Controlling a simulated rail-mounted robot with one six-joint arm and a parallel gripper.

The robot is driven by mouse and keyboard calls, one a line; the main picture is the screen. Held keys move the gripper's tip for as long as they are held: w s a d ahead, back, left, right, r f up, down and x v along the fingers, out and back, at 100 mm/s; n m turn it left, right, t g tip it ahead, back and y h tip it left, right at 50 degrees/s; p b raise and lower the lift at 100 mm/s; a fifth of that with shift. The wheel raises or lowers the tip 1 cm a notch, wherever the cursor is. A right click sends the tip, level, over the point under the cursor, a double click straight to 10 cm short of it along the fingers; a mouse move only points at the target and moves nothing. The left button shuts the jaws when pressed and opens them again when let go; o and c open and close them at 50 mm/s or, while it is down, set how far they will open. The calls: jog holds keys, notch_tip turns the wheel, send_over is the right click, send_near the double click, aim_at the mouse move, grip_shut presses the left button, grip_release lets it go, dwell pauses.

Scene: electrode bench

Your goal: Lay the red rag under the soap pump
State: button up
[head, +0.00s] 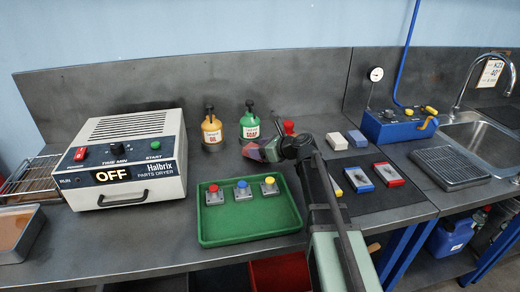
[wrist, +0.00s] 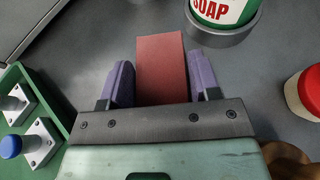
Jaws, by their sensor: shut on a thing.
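The soap pump (head: 249,130) is a green bottle with a black pump head and a white label, upright at the back of the bench. In the wrist view its lower part (wrist: 222,12) stands in a round grey holder (wrist: 222,38), just beyond and right of my gripper. My gripper (head: 262,150) is shut on the red rag (wrist: 162,62), a flat red strip between its two purple fingers (wrist: 160,85). The rag's far end points forward, left of the holder and apart from it. In the head view the rag (head: 252,152) shows small in front of the soap pump.
A yellow pump bottle (head: 212,132) stands left of the soap pump. A green tray (head: 245,222) with several button blocks lies in front. A red-topped item (wrist: 305,92) is at right. The parts dryer (head: 125,160) stands far left. Bare bench surrounds the rag.

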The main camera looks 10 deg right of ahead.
jog(key=shift+f+b, duration=0.6)
jog(key=shift+b, duration=0.05)
jog(key=o, duration=1)
jog(key=p+v, duration=0.4)
jog(key=v, duration=0.6)
jog(key=shift+s+r, duration=0.1)
jog(key=shift+r, duration=0.1)
jog(key=shift+s+d, duration=0.2)
jog(key=shift+d, duration=0.05)
